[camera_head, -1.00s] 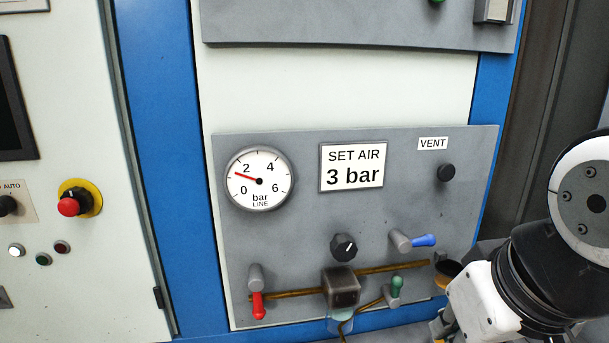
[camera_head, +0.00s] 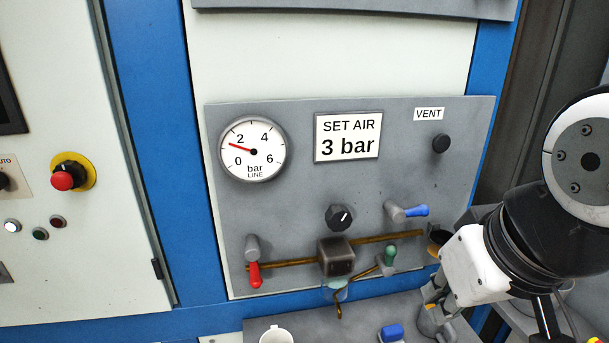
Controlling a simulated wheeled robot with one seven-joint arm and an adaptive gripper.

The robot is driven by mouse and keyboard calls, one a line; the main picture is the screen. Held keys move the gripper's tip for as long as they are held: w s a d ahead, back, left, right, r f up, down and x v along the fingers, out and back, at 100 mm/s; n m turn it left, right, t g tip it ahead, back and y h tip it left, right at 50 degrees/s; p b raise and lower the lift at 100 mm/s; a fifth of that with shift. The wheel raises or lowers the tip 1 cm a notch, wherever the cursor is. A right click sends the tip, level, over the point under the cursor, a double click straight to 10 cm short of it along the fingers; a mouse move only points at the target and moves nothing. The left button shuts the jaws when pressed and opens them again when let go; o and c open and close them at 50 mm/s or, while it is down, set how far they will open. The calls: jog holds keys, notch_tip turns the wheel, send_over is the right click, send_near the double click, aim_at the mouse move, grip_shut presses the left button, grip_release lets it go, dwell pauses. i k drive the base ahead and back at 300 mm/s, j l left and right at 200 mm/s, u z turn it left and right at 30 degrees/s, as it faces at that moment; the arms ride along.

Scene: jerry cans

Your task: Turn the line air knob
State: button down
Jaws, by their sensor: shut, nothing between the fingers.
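A round black knob (camera_head: 340,217) with a white mark sits on the grey panel (camera_head: 290,220), above a dark block on a brass pipe. Its mark points up and right. The line gauge (camera_head: 252,150) has a red needle a little below 2 bar. A sign (camera_head: 348,137) reads "SET AIR 3 bar". My gripper (camera_head: 432,320) is at the lower right, below the panel's right part and apart from the black knob. It is shut and empty, and partly hidden by my arm.
A blue-handled valve (camera_head: 413,211), a green one (camera_head: 390,256) and a red one (camera_head: 255,273) stick out around the pipe. A black button (camera_head: 441,144) is under VENT. A white cup (camera_head: 276,335) and a blue object (camera_head: 391,333) are below.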

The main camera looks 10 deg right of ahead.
aim_at(337, 217)
jog(key=k+u, duration=0.15)
jog(key=k, duration=0.75)
